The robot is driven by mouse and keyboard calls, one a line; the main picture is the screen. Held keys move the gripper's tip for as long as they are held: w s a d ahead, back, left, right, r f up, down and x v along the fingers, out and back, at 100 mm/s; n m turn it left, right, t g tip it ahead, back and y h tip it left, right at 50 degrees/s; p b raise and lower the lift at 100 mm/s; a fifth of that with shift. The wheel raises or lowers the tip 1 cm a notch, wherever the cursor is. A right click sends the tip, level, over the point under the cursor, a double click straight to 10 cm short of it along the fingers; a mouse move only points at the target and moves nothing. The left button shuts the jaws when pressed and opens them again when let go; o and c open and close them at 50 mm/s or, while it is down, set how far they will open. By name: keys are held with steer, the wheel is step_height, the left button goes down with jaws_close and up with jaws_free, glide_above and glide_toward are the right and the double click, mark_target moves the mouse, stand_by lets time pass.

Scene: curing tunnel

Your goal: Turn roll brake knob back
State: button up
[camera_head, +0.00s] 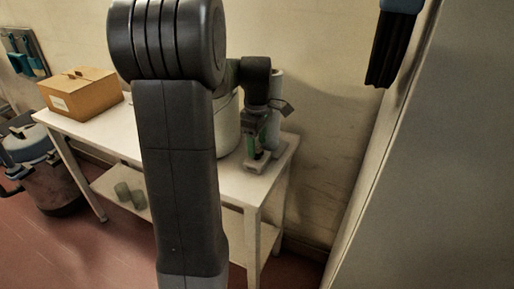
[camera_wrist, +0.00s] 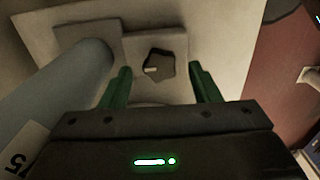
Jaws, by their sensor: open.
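The roll brake knob (camera_wrist: 158,66) is a small dark knob with a pale mark, on a light grey plate (camera_wrist: 178,42) in the wrist view. My gripper (camera_wrist: 160,80) is open, with one green finger on each side of the knob. The fingers look apart from the knob; how far above it they are I cannot tell. In the head view my gripper (camera_head: 256,148) is over the right end of the white table, and the knob is hidden there.
In the head view a cardboard box (camera_head: 80,93) stands on the left of the white table (camera_head: 112,140). A pale wall panel (camera_head: 430,170) rises at the right.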

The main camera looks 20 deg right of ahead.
steer(key=shift+f, duration=0.75)
steer(key=c, duration=1)
